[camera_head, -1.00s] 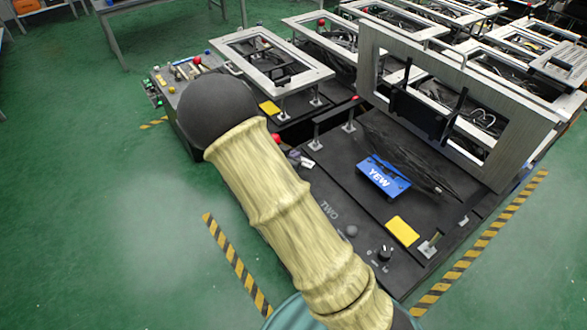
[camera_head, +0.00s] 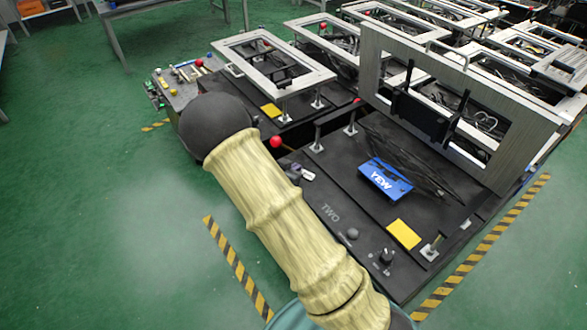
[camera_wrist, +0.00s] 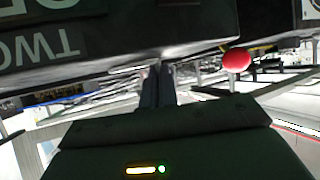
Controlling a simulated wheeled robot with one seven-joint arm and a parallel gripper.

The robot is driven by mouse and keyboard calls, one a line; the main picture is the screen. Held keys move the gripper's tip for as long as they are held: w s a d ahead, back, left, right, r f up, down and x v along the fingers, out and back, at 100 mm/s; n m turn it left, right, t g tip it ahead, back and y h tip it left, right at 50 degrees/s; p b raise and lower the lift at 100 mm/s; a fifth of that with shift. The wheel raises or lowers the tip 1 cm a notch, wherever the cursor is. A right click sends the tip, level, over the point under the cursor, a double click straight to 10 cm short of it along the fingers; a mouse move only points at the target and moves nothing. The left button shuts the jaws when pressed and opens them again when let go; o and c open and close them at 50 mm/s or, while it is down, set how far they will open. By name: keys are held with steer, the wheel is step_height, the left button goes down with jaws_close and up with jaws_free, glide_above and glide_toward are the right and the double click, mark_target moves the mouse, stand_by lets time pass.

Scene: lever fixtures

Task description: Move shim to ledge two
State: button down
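In the wrist view my gripper (camera_wrist: 157,88) shows as two dark fingers close together with almost no gap. Whether a thin piece is between them cannot be made out. A dark panel marked TWO (camera_wrist: 42,48) hangs upside down at the upper left of that view. The same TWO marking (camera_head: 330,212) is on the black bench top in the head view. A red ball knob (camera_wrist: 236,60) is to the right of the fingers; a red ball (camera_head: 275,141) also shows beside my arm in the head view. No shim can be told apart for sure.
A grey upright frame (camera_head: 518,130) stands behind. Black knobs (camera_head: 387,257) are near the front edge. Striped floor tape (camera_head: 238,268) lies beside the bench; green floor is clear at left.

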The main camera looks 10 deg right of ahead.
steer(key=shift+f, duration=0.2)
steer(key=c, duration=1.7)
jaws_free()
steer(key=shift+r, duration=0.1)
steer(key=shift+r, duration=0.1)
steer(key=shift+a+r, duration=0.1)
steer(key=p+v, duration=0.1)
steer(key=v, duration=1)
steer(key=shift+s+a+r, duration=0.2)
steer(key=shift+s, duration=0.1)
steer(key=shift+w, duration=0.1)
